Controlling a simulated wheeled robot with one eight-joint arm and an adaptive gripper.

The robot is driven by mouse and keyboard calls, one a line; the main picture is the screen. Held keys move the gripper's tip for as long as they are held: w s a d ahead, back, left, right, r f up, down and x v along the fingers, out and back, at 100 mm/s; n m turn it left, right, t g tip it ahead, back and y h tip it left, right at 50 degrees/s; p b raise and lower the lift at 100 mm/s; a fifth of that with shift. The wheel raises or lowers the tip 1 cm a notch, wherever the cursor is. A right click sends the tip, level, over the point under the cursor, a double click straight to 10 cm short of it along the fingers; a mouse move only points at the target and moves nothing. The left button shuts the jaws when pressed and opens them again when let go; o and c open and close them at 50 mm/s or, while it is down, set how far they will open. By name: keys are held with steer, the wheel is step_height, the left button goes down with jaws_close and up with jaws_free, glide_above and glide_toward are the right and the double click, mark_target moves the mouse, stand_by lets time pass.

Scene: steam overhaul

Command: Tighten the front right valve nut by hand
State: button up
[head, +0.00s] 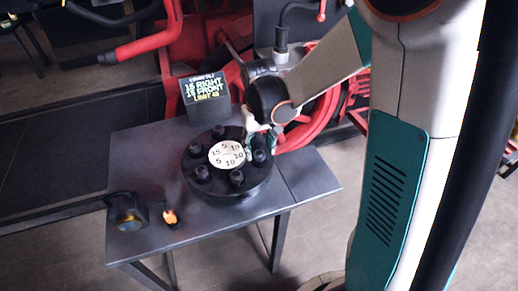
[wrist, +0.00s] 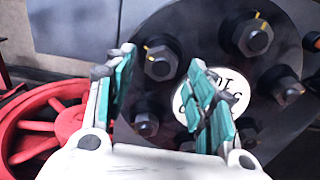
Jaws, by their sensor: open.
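A round dark flange (head: 225,195) on the table carries a ring of several dark valve nuts around a white numbered disc (head: 226,154). One nut (head: 237,177) is at the near right, another (head: 260,156) at the right; I cannot tell which one the task calls front right. My gripper (head: 262,132) is over the flange's far right edge, its fingers partly hiding the nut there. In the wrist view my gripper (wrist: 162,60) has its green-padded fingers apart, with a yellow-marked nut (wrist: 160,64) showing between the tips. Whether it touches cannot be told.
A dark display block (head: 207,98) behind the flange reads "15 RIGHT", "15 FRONT", "LIMIT 45". A black lamp-like object (head: 127,212) and a small glowing orange item (head: 170,217) are at the table's (head: 155,160) near left. Red wheels and machinery (head: 318,118) stand behind.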

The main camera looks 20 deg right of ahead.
mark_target(259, 152)
step_height(259, 152, up, 11)
steer(key=shift+f, duration=0.2)
steer(key=shift+s, duration=0.15)
stand_by(0.4)
steer(key=s+r+t, duration=0.2)
steer(key=s+t, duration=0.1)
steer(key=s, duration=0.5)
steer(key=s+r+t, duration=0.2)
steer(key=s+t, duration=0.2)
steer(key=s, duration=0.3)
steer(key=shift+s+r, duration=0.4)
